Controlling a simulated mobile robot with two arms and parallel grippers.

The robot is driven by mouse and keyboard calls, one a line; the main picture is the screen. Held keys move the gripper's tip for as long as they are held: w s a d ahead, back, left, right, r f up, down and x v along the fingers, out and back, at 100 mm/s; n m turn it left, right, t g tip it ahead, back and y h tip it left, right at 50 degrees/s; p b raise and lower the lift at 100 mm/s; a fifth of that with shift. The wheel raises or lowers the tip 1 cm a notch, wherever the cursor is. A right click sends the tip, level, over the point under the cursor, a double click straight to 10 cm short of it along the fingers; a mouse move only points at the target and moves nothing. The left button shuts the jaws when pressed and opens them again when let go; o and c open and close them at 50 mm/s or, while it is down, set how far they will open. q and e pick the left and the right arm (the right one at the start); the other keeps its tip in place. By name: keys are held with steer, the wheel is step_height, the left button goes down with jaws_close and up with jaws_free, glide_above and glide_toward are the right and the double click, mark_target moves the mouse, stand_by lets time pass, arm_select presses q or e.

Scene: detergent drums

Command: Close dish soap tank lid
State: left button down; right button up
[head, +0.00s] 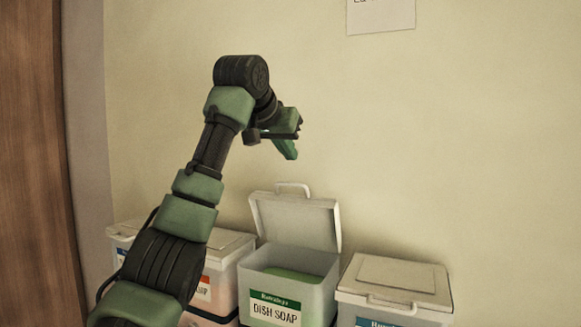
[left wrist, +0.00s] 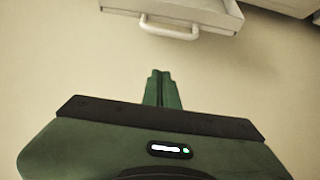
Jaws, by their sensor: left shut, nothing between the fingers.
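The dish soap tank (head: 288,292) is a translucent white box with a "DISH SOAP" label, standing against the wall in the middle of a row. Green contents show through its open top. Its lid (head: 297,222) is raised, tilted back toward the wall, with a handle on its upper edge. In the left wrist view the lid (left wrist: 195,8) and its handle show at the top. My left gripper (head: 290,152) is above the lid, apart from it, and shut with nothing in it; its fingers (left wrist: 161,88) are together in the left wrist view. My right gripper is not in view.
A tank with a shut lid (head: 396,280) stands to the right. Another tank (head: 226,250), partly hidden by my left arm, stands to the left with a red label. A paper sign (head: 380,14) hangs on the wall. A wooden panel (head: 30,160) is at far left.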

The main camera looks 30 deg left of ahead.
mark_target(293, 184)
arm_select(q)
steer(key=p+x, duration=0.1)
steer(key=x, duration=0.2)
steer(key=p+x, duration=0.1)
steer(key=x, duration=0.2)
steer(key=shift+d+f, duration=0.1)
steer(key=shift+d, duration=0.15)
steer(key=shift+s+f, duration=0.3)
steer(key=shift+s, duration=0.3)
steer(key=shift+s+f, duration=0.35)
steer(key=shift+s, duration=0.3)
steer(key=shift+s+a+p, duration=0.1)
steer(key=shift+s+p, duration=0.2)
steer(key=shift+s, duration=0.05)
steer(key=shift+f, duration=0.3)
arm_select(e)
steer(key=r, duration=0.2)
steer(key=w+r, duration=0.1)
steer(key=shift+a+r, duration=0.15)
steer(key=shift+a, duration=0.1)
